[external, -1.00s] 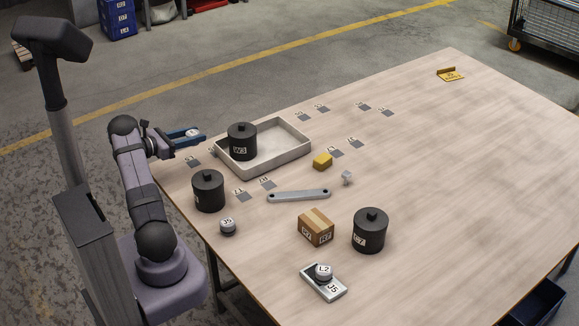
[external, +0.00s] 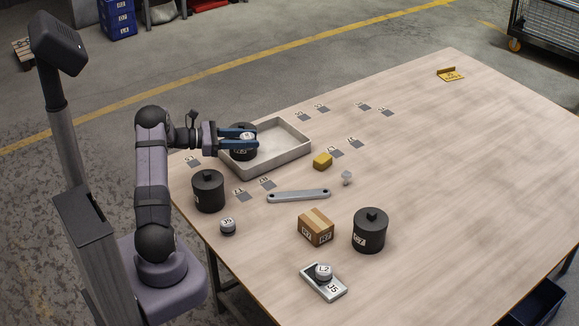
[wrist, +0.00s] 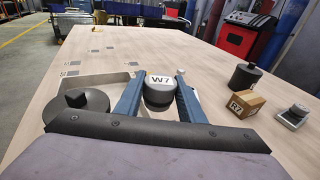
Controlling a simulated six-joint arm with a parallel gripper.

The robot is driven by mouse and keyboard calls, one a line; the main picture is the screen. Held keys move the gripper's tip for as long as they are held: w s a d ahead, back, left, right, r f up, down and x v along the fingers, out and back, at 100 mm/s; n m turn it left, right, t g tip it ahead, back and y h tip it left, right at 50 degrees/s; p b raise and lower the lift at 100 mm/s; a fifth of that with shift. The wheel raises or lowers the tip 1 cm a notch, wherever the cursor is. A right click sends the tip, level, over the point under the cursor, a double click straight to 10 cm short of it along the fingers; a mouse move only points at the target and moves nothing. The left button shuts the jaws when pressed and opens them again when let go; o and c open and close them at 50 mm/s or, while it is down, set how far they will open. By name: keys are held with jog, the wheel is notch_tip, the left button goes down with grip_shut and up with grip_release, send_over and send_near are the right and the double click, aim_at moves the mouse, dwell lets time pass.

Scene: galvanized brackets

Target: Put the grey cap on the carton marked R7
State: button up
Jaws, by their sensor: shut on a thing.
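My gripper (external: 253,138) is shut on a round grey cap (external: 246,136) with a pale top. In the wrist view the cap (wrist: 158,92) sits between the blue fingers and its label reads W7. The gripper is over the tray, in front of or above the black canister there; the exact height cannot be told. The brown carton (external: 314,229) stands on the table, to the lower right of my gripper and apart from it. In the wrist view the carton (wrist: 243,104) shows the mark R7, and its top is bare.
A shallow tray (external: 296,150) holds a black canister (external: 243,156). Black canisters stand left (external: 208,192) and right (external: 370,231) of the carton. A grey bar (external: 299,195), yellow block (external: 322,161), round J5 piece (external: 228,226) and plate (external: 333,289) with an L2 piece lie around it.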

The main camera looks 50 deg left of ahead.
jog(key=w+d+r+m+g+h, duration=0.1)
jog(key=w+d+m+g+h, duration=0.15)
jog(key=d, duration=0.55)
jog(key=w+d+r+m+g+h, duration=0.1)
jog(key=d+m+g+h, duration=0.15)
jog(key=d, duration=0.65)
jog(key=r+m+g+h, duration=0.2)
jog(key=m+g+h, duration=0.1)
jog(key=m+g, duration=0.15)
send_over(316, 220)
jog(key=shift+g, duration=0.25)
jog(key=shift+f+b, duration=0.45)
jog(key=shift+f, duration=4.6)
jog(key=shift+f, duration=0.2)
jog(key=o, duration=1.1)
